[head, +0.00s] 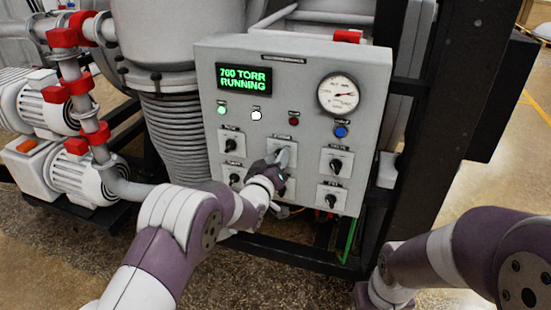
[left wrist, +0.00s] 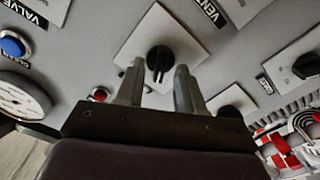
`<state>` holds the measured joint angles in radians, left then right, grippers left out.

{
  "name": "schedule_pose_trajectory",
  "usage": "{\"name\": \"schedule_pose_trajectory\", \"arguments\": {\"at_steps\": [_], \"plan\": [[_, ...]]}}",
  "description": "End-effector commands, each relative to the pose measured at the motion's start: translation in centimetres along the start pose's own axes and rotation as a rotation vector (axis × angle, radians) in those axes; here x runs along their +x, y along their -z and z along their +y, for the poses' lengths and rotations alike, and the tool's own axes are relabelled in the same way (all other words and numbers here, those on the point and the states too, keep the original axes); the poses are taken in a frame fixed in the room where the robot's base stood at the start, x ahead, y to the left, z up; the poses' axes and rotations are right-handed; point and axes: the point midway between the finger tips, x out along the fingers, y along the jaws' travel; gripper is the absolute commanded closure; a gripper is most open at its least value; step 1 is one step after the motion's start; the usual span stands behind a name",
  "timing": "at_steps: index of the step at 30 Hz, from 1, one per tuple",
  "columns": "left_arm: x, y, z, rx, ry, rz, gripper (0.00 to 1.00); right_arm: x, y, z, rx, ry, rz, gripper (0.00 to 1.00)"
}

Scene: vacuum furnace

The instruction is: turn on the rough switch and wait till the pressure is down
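My left gripper (head: 283,158) is at the upper middle switch. In the left wrist view the fingers (left wrist: 158,88) are open, with that black knob (left wrist: 160,59) showing between and just beyond the tips; I cannot tell whether they touch it. The labels are too small or hidden to tell which switch is the rough one. My right gripper is out of view.
Other black knobs sit at left (head: 231,145) and right (head: 336,165). A green light (head: 221,109), white light (head: 256,114), red light (head: 294,121) and blue button (head: 341,131) line the panel above. Pumps with red-clamped pipes (head: 68,170) stand at left; a black frame post (head: 405,130) at right.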

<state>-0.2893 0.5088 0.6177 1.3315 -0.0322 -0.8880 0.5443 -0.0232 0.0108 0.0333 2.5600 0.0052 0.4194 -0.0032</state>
Motion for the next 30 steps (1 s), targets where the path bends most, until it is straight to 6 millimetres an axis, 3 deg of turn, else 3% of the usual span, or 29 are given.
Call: {"name": "schedule_pose_trajectory", "arguments": {"at_steps": [4,8,20,30], "plan": [[0.0,0.0,0.0,0.000,0.000,0.000,0.63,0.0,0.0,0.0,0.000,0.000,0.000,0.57],[0.0,0.0,0.0,0.000,0.000,0.000,1.00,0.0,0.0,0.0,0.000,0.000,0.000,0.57],[-0.1,-0.2,-0.1,0.039,0.000,0.001,1.00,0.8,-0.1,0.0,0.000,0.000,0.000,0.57],[-0.1,-0.5,-0.2,0.271,-0.001,0.003,1.00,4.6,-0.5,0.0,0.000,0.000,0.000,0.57]]}}
